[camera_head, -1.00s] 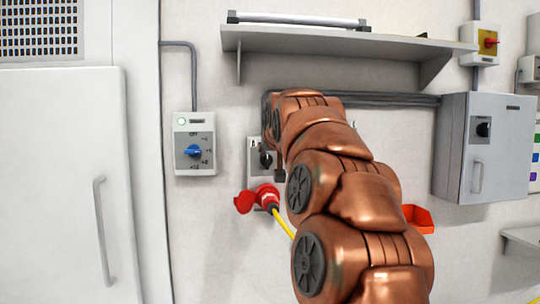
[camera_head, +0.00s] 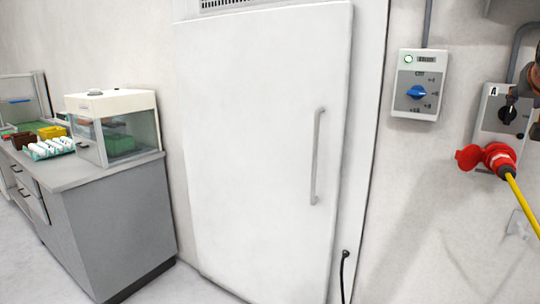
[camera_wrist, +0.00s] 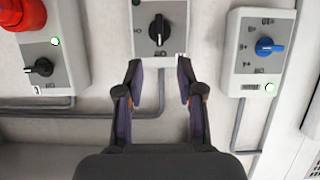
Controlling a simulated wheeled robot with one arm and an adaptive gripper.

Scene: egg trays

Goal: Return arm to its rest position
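My gripper (camera_wrist: 159,66) shows in the wrist view. Its two dark fingers stand apart with nothing between them but the wall and the lower part of a grey switch box (camera_wrist: 161,12) with a black knob. In the head view only a small bit of my copper-coloured arm shows at the right edge; whether any of the gripper shows there I cannot tell.
A white door (camera_head: 260,130) with a handle fills the middle. A blue-knob switch box (camera_head: 417,85) and a red plug (camera_head: 490,158) with a yellow cable (camera_head: 525,208) are right.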

